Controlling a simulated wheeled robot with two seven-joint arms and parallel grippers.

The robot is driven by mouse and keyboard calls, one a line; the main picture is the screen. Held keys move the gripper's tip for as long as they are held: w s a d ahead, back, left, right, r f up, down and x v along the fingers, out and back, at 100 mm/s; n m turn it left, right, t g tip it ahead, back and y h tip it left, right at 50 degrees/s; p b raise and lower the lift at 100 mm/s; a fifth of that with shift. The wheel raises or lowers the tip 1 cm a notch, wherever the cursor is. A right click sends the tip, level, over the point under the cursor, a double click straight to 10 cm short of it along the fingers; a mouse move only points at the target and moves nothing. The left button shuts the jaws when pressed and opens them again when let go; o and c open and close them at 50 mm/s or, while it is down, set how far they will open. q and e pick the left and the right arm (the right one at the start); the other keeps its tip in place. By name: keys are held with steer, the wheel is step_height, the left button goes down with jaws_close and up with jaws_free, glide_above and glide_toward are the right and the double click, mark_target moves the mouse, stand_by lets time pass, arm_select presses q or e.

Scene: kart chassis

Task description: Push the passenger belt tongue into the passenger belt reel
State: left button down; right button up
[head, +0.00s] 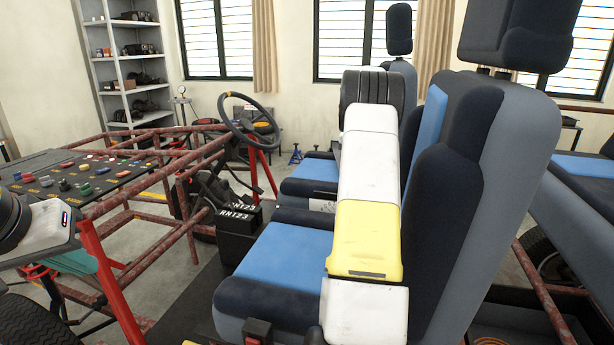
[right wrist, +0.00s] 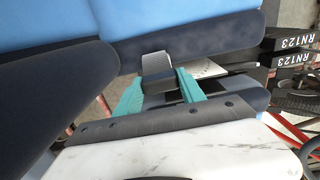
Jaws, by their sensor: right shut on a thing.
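My right gripper (right wrist: 160,78) shows in the right wrist view with its two teal fingers on either side of a small grey and dark piece, which I take for the passenger belt tongue (right wrist: 157,66). The piece is held close against the blue and dark seat cushion; whether it touches is unclear. In the head view the right arm hides this gripper and the tongue.
The blue seat (head: 275,262) and its tall backrest (head: 480,190) stand close around my right arm. Black boxes marked RN123 (head: 238,228) sit beside the seat. Red frame tubes (head: 110,285), a switch panel (head: 75,172) and the steering wheel (head: 248,120) fill the left side.

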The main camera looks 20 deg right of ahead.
steer(key=shift+w+d+f, duration=0.1)
steer(key=shift+d+f, duration=0.25)
steer(key=shift+f, duration=0.55)
steer(key=shift+w+d+f, duration=0.1)
steer(key=shift+d+f, duration=0.2)
steer(key=shift+f, duration=0.6)
steer(key=shift+w+d+f, duration=0.1)
steer(key=shift+d+f, duration=0.25)
steer(key=shift+f, duration=0.55)
steer(key=shift+f, duration=2)
steer(key=o, duration=1.5)
step_height(320, 180, up, 8)
steer(key=shift+f, duration=0.15)
steer(key=shift+a, duration=0.1)
